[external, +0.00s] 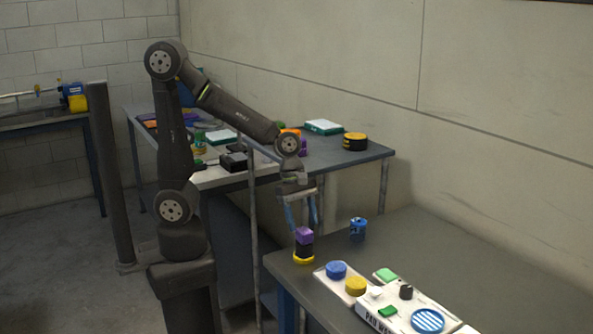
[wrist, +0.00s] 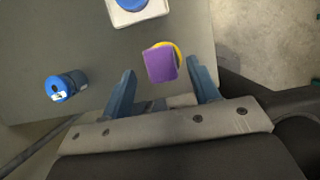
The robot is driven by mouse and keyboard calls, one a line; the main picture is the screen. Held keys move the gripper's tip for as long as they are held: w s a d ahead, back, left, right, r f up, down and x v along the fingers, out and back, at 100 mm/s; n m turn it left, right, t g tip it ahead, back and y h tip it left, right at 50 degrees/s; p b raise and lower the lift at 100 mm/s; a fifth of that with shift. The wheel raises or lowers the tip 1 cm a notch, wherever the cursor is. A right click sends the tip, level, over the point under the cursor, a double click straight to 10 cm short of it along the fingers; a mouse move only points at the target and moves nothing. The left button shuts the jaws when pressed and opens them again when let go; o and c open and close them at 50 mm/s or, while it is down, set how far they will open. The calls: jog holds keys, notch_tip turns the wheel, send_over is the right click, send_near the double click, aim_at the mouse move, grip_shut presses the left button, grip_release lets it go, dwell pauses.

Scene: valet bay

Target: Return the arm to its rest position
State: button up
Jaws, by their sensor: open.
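My gripper (external: 304,222) hangs at the end of my bent arm, over the left corner of the near grey table. Its two blue fingers point down and are spread apart. In the wrist view my gripper (wrist: 160,88) shows the fingers on either side with nothing held between them. A stack with a purple top block (external: 304,236), a black middle and a yellow base stands on the table just below the fingertips. In the wrist view the purple block (wrist: 160,63) lies just ahead of the fingers, with the yellow base partly hidden under it.
A blue canister (external: 358,228) stands right of the stack. A white panel (external: 365,300) with blue and yellow discs and green blocks lies at the front. A cluttered second table (external: 350,160) stands behind my arm. A dark post (external: 103,170) rises at left. The near table's right side is clear.

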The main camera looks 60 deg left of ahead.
aim_at(304, 230)
jog(key=v, duration=0.9)
jog(key=x, duration=1.2)
jog(key=shift+f, duration=0.3)
notch_tip(304, 230, up, 5)
jog(key=shift+f, duration=0.1)
jog(key=s+d+r, duration=0.3)
jog(key=s+r, duration=0.4)
jog(key=s, duration=0.4)
jog(key=w+d+f, duration=0.4)
jog(key=w+d, duration=0.2)
jog(key=w, duration=0.2)
jog(key=w+d+f, duration=0.5)
jog(key=w+d, duration=0.1)
jog(key=w, duration=0.2)
jog(key=shift+w, duration=0.15)
jog(key=shift+d, duration=0.1)
